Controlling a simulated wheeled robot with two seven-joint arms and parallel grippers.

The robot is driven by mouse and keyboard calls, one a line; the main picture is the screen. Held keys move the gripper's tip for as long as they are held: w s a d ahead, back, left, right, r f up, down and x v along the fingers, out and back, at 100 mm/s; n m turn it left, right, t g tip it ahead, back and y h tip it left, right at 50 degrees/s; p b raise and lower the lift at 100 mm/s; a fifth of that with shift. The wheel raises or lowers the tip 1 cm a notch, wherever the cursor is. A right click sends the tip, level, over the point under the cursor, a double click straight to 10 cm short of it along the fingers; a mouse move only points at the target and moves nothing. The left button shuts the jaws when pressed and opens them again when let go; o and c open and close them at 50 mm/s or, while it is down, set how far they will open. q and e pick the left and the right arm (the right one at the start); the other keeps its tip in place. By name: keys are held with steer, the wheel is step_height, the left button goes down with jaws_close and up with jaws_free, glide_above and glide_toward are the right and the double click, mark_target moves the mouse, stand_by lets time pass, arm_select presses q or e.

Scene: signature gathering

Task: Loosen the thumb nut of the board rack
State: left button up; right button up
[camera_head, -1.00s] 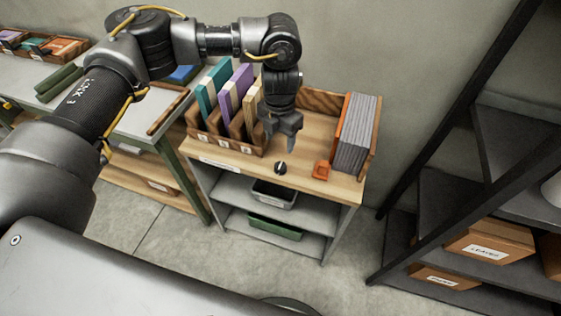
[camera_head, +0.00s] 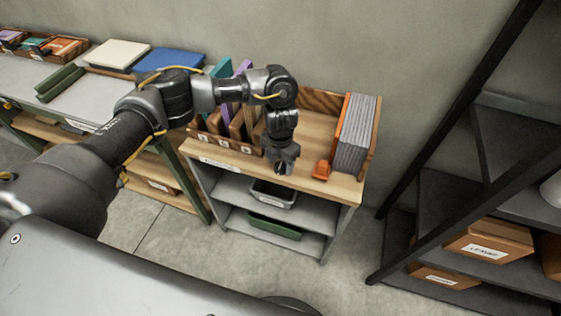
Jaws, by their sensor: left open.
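The small dark round knob, which I take to be the thumb nut (camera_head: 279,169), is at the front of the wooden bench top. It is mostly hidden by my left gripper (camera_head: 281,170). That gripper points down over the knob, its fingers open and around or just above it; I cannot tell whether they touch it. The rack of grey boards (camera_head: 354,135) with an orange end board stands to the right. An orange block (camera_head: 321,170) lies on the bench top between the knob and these boards. My right gripper is not in view.
A wooden divided box (camera_head: 223,146) with coloured boards stands left of my gripper, partly behind my left arm. A grey tray (camera_head: 273,196) and a green tray (camera_head: 274,228) sit on shelves below. A dark shelving unit with cardboard boxes (camera_head: 489,241) is at right.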

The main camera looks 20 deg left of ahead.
arm_select(q)
steer(key=c, duration=1)
steer(key=shift+n, duration=0.3)
steer(key=n+p, duration=0.2)
steer(key=n, duration=0.2)
steer(key=shift+r+n, duration=0.15)
steer(key=shift+n, duration=0.15)
steer(key=n+p, duration=0.2)
steer(key=n, duration=0.2)
steer(key=shift+n, duration=0.3)
steer(key=n+p, duration=0.4)
steer(key=n, duration=0.1)
steer(key=shift+w+n+p, duration=0.1)
steer(key=shift+n+p, duration=0.9)
steer(key=shift+n, duration=0.6)
